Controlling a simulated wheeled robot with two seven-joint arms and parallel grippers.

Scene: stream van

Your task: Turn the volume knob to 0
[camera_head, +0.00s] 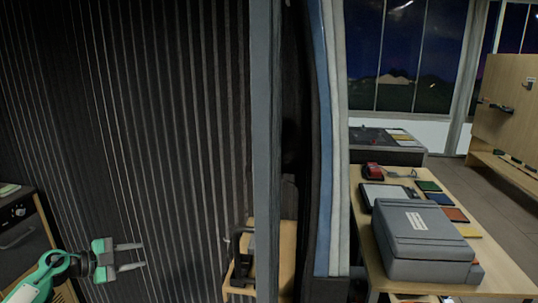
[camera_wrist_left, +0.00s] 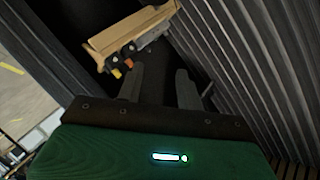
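My left gripper (camera_head: 141,256) is at the lower left of the head view, in front of a dark ribbed wall. Its two fingers are apart with nothing between them. In the left wrist view the gripper (camera_wrist_left: 160,75) also shows open and empty. A dark unit (camera_head: 22,236) at the left edge of the head view has a small round knob (camera_head: 19,211) on its front. The gripper is to the right of this unit and apart from it. I cannot tell whether this is the volume knob, nor read its setting. My right gripper is not in view.
A ribbed wall (camera_head: 140,120) fills the left, ending at a grey post (camera_head: 265,150). A table (camera_head: 500,277) at right carries a grey case (camera_head: 425,244). In the left wrist view, a wooden piece (camera_wrist_left: 130,32) with small coloured items is beyond the fingers.

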